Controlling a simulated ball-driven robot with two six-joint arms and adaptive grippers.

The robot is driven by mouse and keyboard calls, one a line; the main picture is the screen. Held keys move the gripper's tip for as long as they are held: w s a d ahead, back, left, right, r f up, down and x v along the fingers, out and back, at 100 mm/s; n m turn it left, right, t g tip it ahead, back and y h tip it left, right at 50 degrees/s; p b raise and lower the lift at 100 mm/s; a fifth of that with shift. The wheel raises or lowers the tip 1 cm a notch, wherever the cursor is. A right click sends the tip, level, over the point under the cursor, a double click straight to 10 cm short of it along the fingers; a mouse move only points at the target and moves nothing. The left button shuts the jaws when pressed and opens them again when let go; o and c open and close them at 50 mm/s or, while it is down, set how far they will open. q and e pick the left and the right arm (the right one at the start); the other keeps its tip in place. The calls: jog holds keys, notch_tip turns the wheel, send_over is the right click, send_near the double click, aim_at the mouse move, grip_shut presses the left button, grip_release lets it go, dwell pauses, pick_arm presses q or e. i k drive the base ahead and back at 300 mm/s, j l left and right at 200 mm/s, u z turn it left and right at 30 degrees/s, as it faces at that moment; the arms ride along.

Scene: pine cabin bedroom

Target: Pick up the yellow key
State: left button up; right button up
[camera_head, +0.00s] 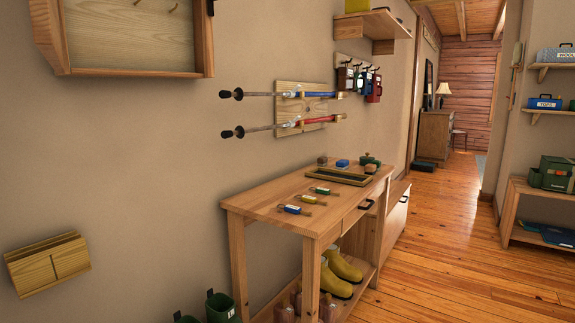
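A small item with a yellow body (313,200), which looks like the yellow key, lies on the wooden table (265,196). It is the middle one of a row of three small tagged items. A blue-tagged item (292,209) lies nearer the front left corner, and a green-tagged item (322,190) lies farther back. They are too small to make out their exact shape. Neither of my grippers shows in this view.
A dark-rimmed tray (338,177), a blue block (342,163) and a green object (369,159) sit farther back on the table. Yellow boots (338,268) stand on its lower shelf. Two rods hang on a wall rack (302,107) above. The floor at right is clear.

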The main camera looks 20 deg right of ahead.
aim_at(309, 199)
jog(key=u, duration=0.4)
jog(key=i+l+u, duration=0.1)
jog(key=l+u, duration=0.35)
jog(key=l, duration=0.2)
jog(key=l+u, duration=0.4)
jog(key=l, duration=0.25)
